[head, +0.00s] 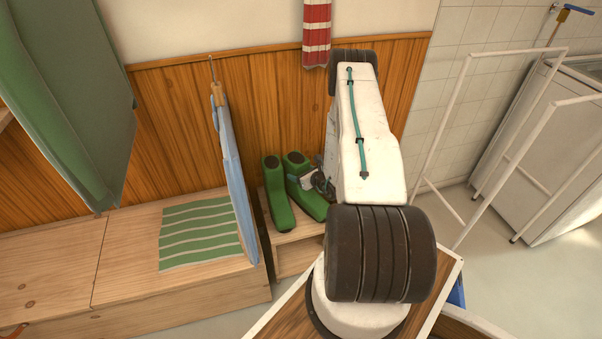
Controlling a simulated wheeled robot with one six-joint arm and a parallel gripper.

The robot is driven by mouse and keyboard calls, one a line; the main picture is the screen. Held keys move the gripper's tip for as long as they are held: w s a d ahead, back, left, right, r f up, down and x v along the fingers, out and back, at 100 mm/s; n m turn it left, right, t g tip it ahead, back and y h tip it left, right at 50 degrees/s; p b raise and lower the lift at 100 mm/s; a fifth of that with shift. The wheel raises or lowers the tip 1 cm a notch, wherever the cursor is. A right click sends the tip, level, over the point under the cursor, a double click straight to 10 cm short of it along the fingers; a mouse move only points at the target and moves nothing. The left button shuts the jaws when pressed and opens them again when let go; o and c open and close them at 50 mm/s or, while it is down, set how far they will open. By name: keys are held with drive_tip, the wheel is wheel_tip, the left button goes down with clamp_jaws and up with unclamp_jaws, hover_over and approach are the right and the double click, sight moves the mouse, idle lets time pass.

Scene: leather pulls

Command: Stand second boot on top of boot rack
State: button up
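Two green boots stand side by side, upright, on top of the low wooden boot rack (295,261). The left boot (277,200) stands near the rack's left end, with its toe toward me. The right boot (306,197) is close beside it, its toe also toward me. My gripper (303,181) is at the right boot's upper shaft, on its right side. My arm hides part of the gripper, so I cannot tell whether its fingers are shut on the boot.
A blue board-like cloth item (234,175) hangs just left of the rack. A wooden bench (130,245) with a green striped mat (200,232) is farther left. A white drying frame (437,150) and a white appliance (560,150) stand to the right.

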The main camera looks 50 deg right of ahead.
drive_tip(key=shift+f, duration=0.55)
drive_tip(key=o, duration=2)
drive_tip(key=v, duration=0.8)
drive_tip(key=shift+d, duration=0.1)
